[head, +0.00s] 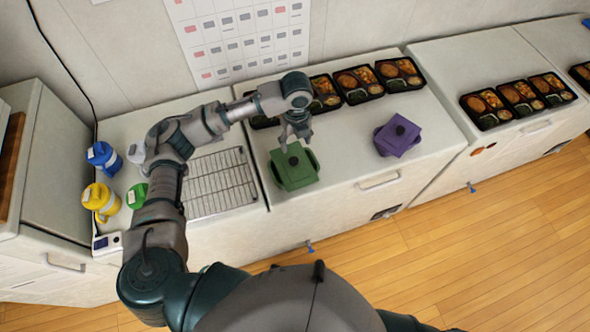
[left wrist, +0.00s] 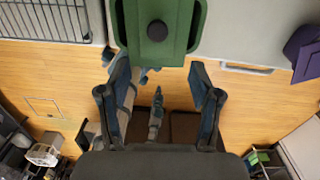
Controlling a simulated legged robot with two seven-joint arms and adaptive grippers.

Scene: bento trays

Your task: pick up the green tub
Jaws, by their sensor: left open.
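The green tub (head: 295,172), lidded with a dark round knob and side handles, stands on the white counter near its front edge. It also shows at the top of the left wrist view (left wrist: 180,40). My left gripper (head: 291,143) points down above the far side of the tub and partly covers it in the head view. In the left wrist view its two fingers (left wrist: 160,75) are spread apart with nothing between them, and the tub is just beyond the tips. I cannot tell whether they touch it. My right gripper is not in view.
A purple tub (head: 396,138) stands to the right on the counter. Black bento trays (head: 358,97) line the back, with more on the right counter (head: 482,122). A wire rack (head: 222,185) lies left of the green tub.

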